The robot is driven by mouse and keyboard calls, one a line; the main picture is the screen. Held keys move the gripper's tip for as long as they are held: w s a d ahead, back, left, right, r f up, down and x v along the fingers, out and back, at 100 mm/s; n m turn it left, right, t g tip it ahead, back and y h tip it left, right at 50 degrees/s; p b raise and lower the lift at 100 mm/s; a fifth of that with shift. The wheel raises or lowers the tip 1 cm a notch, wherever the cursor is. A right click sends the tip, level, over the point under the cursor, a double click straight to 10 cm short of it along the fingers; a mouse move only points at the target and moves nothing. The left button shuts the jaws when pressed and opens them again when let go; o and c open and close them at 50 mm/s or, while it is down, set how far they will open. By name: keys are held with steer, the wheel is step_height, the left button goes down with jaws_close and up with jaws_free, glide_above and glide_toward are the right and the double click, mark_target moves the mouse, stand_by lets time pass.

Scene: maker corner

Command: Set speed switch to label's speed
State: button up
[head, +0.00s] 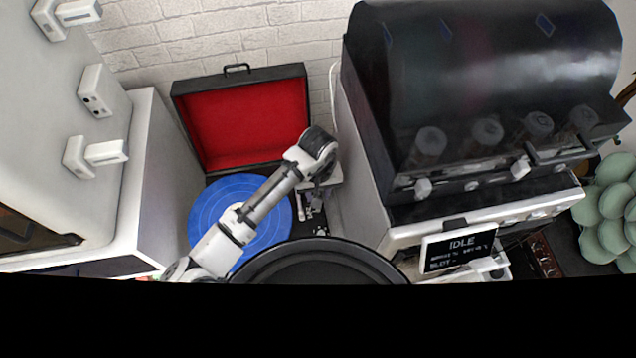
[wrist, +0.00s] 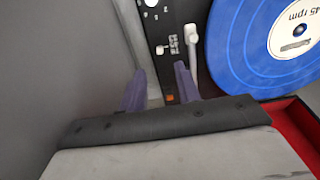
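The blue record (head: 205,215) lies on the turntable, whose lid (head: 243,118) stands open with a red lining. In the wrist view the record (wrist: 242,60) has a white label (wrist: 295,28) reading 45 rpm. The black control strip (wrist: 175,15) beside it carries a small white lever (wrist: 162,50) next to printed text, seemingly the speed switch; its setting is too small to read. A white tonearm (wrist: 191,45) lies to its right. My gripper (wrist: 160,82) is open, its purple fingers apart and empty, just short of the lever. In the head view my wrist hides most of the strip.
A white knob (wrist: 150,3) and an orange spot (wrist: 170,98) are on the strip. A grey wall fills the wrist view's left side. A large black-hooded machine (head: 480,90) with a screen reading IDLE (head: 459,250) stands right of the turntable. A white cabinet (head: 140,190) stands left.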

step_height(320, 180, up, 6)
steer(key=shift+f, duration=0.1)
stand_by(0.7)
